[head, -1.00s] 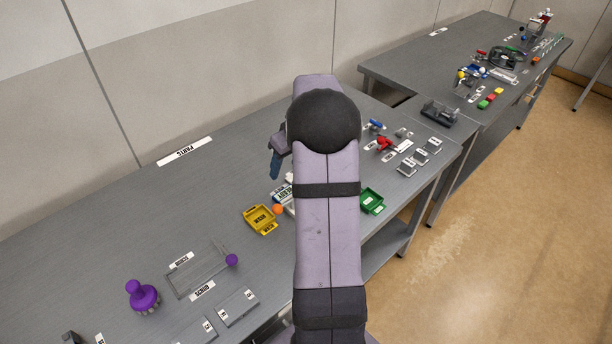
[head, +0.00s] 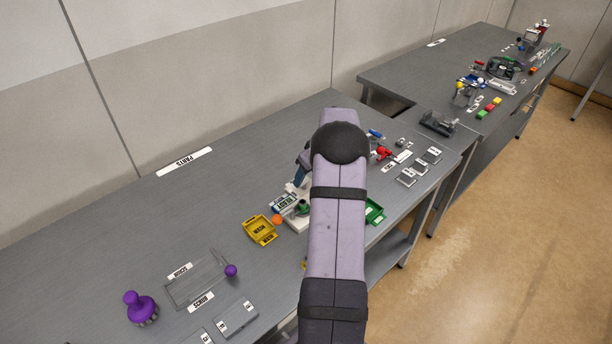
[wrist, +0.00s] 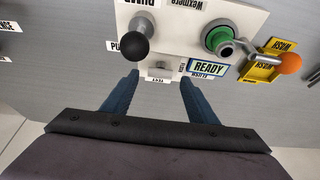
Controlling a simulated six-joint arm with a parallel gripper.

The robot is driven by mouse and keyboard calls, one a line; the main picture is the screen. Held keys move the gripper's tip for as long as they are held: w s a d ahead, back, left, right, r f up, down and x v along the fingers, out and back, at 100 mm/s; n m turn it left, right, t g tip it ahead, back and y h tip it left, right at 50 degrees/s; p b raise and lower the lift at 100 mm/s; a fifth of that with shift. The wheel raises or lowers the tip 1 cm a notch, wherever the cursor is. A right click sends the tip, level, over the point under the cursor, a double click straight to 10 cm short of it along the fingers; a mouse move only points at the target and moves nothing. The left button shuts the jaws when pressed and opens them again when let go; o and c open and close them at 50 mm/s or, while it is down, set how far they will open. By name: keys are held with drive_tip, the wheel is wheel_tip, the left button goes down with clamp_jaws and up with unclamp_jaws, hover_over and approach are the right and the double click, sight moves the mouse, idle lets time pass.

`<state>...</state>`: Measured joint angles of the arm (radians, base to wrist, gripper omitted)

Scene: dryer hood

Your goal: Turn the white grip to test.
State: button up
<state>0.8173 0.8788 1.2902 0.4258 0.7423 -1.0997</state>
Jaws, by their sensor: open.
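A white unit (wrist: 185,25) with printed labels shows in the wrist view, and part of it shows in the head view (head: 297,223). A small pale grip (wrist: 160,67) sits at its near edge, above a label that seems to read TEST (wrist: 158,79). My gripper (wrist: 159,76) is open and empty, its two blue fingers on either side of the small grip. Whether they touch it or how high they are is unclear. In the head view my gripper (head: 301,174) is partly behind my arm, which hides the grip.
On the unit are a black knob (wrist: 143,35), a green hub (wrist: 217,40) with a crank ending in an orange ball (wrist: 290,63), and a READY plate (wrist: 208,67). A yellow tray (head: 260,230) and a green tray (head: 374,212) flank it.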

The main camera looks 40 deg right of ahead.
sight(304, 184)
drive_tip(key=shift+p+x, duration=0.3)
drive_tip(key=shift+x, duration=0.9)
drive_tip(key=c, duration=1.1)
drive_tip(key=shift+o, duration=0.2)
